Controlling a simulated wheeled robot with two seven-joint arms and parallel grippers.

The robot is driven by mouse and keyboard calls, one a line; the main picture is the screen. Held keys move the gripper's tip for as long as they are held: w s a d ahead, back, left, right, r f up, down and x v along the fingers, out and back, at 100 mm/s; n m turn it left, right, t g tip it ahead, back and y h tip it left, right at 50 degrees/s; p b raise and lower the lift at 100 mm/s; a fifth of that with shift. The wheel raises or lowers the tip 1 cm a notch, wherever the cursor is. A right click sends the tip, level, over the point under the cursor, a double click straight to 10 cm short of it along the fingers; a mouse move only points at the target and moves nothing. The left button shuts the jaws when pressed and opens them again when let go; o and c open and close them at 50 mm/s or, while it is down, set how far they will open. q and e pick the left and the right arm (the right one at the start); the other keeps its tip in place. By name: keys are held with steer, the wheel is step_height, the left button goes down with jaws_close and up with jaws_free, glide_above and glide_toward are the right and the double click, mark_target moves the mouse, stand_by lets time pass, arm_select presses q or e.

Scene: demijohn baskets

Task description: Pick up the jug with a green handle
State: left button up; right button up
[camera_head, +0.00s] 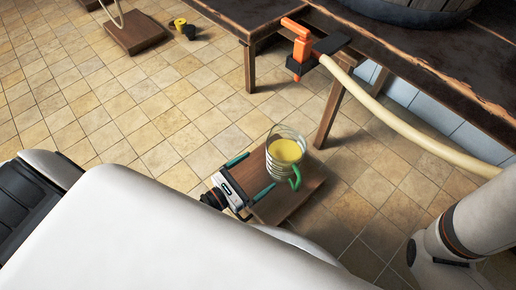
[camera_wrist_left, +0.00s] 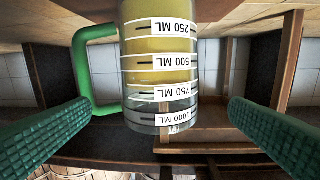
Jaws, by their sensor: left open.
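The clear glass jug (camera_head: 285,148) with a green handle (camera_head: 296,179) stands upright on a low wooden board (camera_head: 286,207) on the floor, with yellow liquid inside. My left gripper (camera_head: 251,176) is open, its two green fingers pointing toward the jug from the left, low near the board. In the left wrist view the jug (camera_wrist_left: 160,68) appears upside down, with its measuring labels showing. Its green handle (camera_wrist_left: 82,68) is on the left side there. The open green fingers lie on either side of the jug, with gaps visible. My right gripper is not in view.
A dark wooden table (camera_head: 440,70) with legs stands behind the jug. Another wooden board (camera_head: 133,33) and yellow and black items (camera_head: 184,27) lie farther back. The tiled floor at left is clear.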

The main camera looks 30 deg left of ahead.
mark_target(269, 157)
arm_select(q)
steer(key=shift+b+x, duration=1.75)
steer(key=shift+x, duration=3.7)
steer(key=c, duration=1.3)
steer(key=shift+w+r, duration=0.1)
steer(key=shift+r, duration=0.15)
steer(key=shift+c, duration=1.4)
steer(key=shift+r, duration=0.3)
steer(key=shift+s+a, duration=0.15)
steer(key=shift+s, duration=0.05)
steer(key=shift+s+a+r+p, duration=0.25)
steer(key=shift+s+a+p, duration=0.1)
steer(key=shift+s+a, duration=0.55)
